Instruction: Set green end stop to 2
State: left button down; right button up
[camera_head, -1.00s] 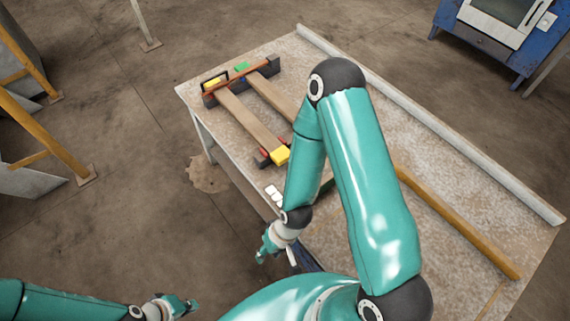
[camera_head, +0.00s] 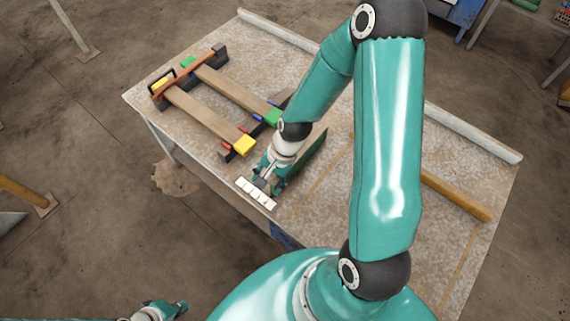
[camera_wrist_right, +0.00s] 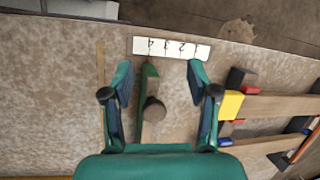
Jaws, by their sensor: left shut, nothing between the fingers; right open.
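A dark green bar (camera_head: 308,155), which looks like the green end stop, lies on the table. In the wrist view the green bar (camera_wrist_right: 149,78) carries a round brown knob (camera_wrist_right: 154,109). Its tip points near the 4 on the white number strip (camera_wrist_right: 172,48), which appears upside down; the strip also shows in the head view (camera_head: 256,193). My right gripper (camera_head: 268,181) is open, with its fingers (camera_wrist_right: 159,78) on either side of the bar and apart from it. My left gripper (camera_head: 180,306) is shut and empty, low at the left, away from the table.
Two brown bars (camera_head: 203,120) lie left of the green bar, with a yellow block (camera_head: 243,145) and a green block (camera_head: 272,117) at their near ends. A dark rail (camera_head: 190,76) crosses their far ends. A yellow-brown bar (camera_head: 455,195) lies right.

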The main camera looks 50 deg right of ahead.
jog(key=s+d+r+m+t, duration=0.2)
jog(key=s+d+r+m, duration=0.1)
jog(key=d+r+m, duration=0.9)
jog(key=shift+n+g, duration=0.3)
jog(key=b+x, duration=0.1)
jog(key=x, duration=0.4)
jog(key=b+x, duration=0.1)
jog(key=x, duration=0.4)
jog(key=a+b+x, duration=0.1)
jog(key=x, duration=0.4)
jog(key=shift+w+a+f+b, duration=0.15)
jog(key=shift+w+b, duration=0.1)
jog(key=shift+b, duration=0.15)
jog(key=shift+c, duration=0.2)
grip_shut()
